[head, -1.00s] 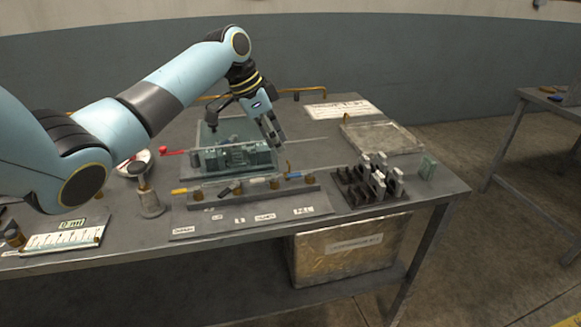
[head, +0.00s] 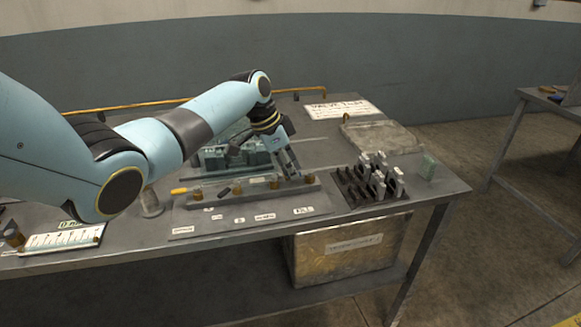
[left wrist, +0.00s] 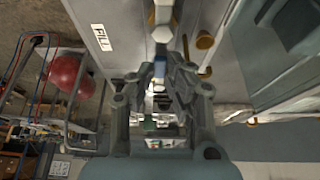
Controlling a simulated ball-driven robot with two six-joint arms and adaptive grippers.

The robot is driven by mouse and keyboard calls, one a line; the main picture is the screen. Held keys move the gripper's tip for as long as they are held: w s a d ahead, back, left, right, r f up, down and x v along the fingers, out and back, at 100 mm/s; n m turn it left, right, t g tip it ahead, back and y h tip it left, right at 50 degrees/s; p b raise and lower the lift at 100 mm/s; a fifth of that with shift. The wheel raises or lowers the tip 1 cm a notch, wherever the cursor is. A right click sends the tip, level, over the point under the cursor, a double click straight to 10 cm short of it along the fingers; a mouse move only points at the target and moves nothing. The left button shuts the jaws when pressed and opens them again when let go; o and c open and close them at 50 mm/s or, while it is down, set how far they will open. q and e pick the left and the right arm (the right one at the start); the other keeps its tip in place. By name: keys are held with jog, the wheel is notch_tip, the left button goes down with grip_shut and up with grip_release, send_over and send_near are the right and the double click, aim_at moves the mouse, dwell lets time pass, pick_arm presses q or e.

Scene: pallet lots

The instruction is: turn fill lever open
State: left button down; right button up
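The valve panel (head: 200,226) lies along the table's front, with a row of small levers above its labels. The FILL label (head: 303,210) is at its right end and also shows in the left wrist view (left wrist: 101,37). My left gripper (head: 293,172) is down at the right end of the row, above the FILL label. It hides the lever there. In the left wrist view its fingers (left wrist: 162,72) lean in with a narrow gap, and a white and blue lever part (left wrist: 162,30) shows just beyond them. I cannot tell whether they hold it. My right gripper is out of view.
A dark rack with grey upright pieces (head: 370,182) stands close right of the panel. A yellow-handled lever (head: 179,191) is at the row's left end. A green-grey block unit (head: 215,158) is behind. A shallow tray (head: 380,138) lies at back right.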

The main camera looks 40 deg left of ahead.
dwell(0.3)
